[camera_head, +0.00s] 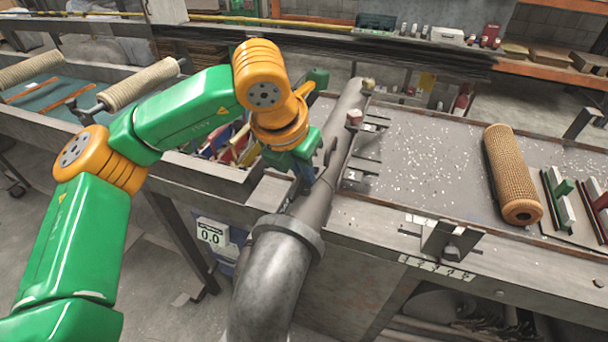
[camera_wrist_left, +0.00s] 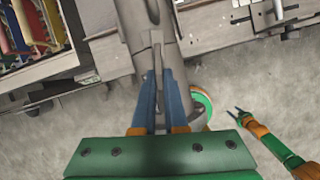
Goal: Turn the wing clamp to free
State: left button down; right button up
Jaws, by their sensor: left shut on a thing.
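My left gripper (camera_head: 306,174) reaches down onto the grey pipe (camera_head: 348,110) that runs along the bench. In the left wrist view, its two blue fingers (camera_wrist_left: 157,98) are shut on the narrow grey handle of the wing clamp (camera_wrist_left: 157,58). The handle lies roughly in line with the fingers and over the pipe. In the head view, a dark curved piece of the clamp (camera_head: 329,163) shows beside the fingers; the rest is mostly hidden. In the left wrist view, my right gripper (camera_wrist_left: 239,112) is far off at lower right, small, with its fingers apart and empty.
A brown mesh tube (camera_head: 512,174) lies on the bench (camera_head: 430,165) at right, with small pale bits scattered left of it. A metal block (camera_head: 452,240) stands at the bench's front edge. A display (camera_head: 211,235) reads 0.0. A wide pipe elbow (camera_head: 272,290) bends down in front.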

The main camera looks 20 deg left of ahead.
pick_arm(q)
jog(key=m+h, duration=0.1)
jog(key=m, duration=0.1)
jog(key=shift+a+m+b, duration=0.1)
jog(key=shift+m+b, duration=0.3)
jog(key=m+g+h, duration=0.1)
jog(key=m, duration=0.2)
jog(key=shift+r+m+p, duration=0.1)
jog(key=shift+m+p, duration=0.2)
jog(key=shift+p, duration=0.05)
jog(key=m+g+p, duration=0.1)
jog(key=m, duration=0.1)
jog(key=m+h+p, duration=0.1)
jog(key=m+p, duration=0.1)
jog(key=m, duration=0.1)
jog(key=shift+w+r+g, duration=0.15)
jog(key=shift+g, duration=0.25)
jog(key=shift+m+g+h+p, duration=0.3)
jog(key=shift+m+g+p, duration=0.4)
jog(key=shift+m+p, duration=1)
jog(key=shift+f+m+b, duration=0.2)
jog(key=shift+m+b, duration=0.1)
jog(key=shift+m, duration=0.3)
jog(key=c, duration=1)
grip_release()
jog(key=shift+o, duration=0.2)
